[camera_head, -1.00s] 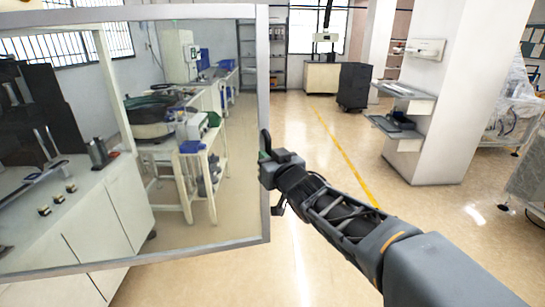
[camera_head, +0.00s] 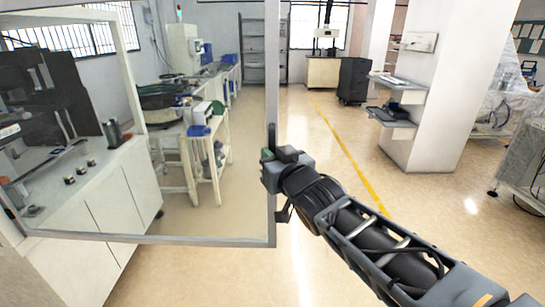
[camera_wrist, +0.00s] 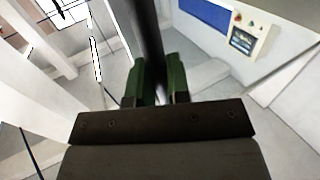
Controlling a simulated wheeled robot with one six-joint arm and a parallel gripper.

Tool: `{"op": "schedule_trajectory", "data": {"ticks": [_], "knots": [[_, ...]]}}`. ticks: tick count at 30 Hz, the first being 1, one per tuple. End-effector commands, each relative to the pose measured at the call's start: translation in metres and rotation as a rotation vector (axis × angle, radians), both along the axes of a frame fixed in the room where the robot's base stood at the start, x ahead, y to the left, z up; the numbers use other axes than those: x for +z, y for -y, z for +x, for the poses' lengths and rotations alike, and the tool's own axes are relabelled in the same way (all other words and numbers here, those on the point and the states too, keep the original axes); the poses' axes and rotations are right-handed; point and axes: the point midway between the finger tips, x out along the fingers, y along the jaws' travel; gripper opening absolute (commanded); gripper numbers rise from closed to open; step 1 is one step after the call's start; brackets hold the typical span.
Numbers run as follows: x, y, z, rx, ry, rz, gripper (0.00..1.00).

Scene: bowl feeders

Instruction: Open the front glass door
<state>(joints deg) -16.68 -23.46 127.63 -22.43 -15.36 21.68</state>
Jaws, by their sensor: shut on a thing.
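The glass door (camera_head: 205,241) stands ajar in the head view, a clear pane in a grey metal frame, with the cabinet showing through it. A dark upright handle (camera_head: 271,136) sits on the door's right frame edge. My gripper (camera_head: 268,157) is at that edge, shut on the handle. In the wrist view, my gripper's green fingers (camera_wrist: 159,82) stand either side of the dark handle bar (camera_wrist: 150,40). The exact contact faces are partly hidden by the fingers.
A white cabinet (camera_head: 95,205) with parts on top stands behind the glass on the left. A bench with a bowl feeder (camera_head: 165,97) lies beyond. A white pillar (camera_head: 440,90) with shelves stands at the right. The floor with a yellow line (camera_head: 345,150) is clear.

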Motion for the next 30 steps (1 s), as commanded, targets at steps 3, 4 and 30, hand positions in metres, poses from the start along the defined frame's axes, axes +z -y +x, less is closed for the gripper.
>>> {"op": "schedule_trajectory", "data": {"ticks": [3,4,30], "knots": [[0.0015,-0.0030,-0.0014,0.007,0.005,-0.007,0.00],[0.0015,-0.0036,-0.0015,0.008,0.005,-0.007,0.00],[0.0048,0.0009,-0.0107,0.016,0.001,-0.003,0.42]]}}
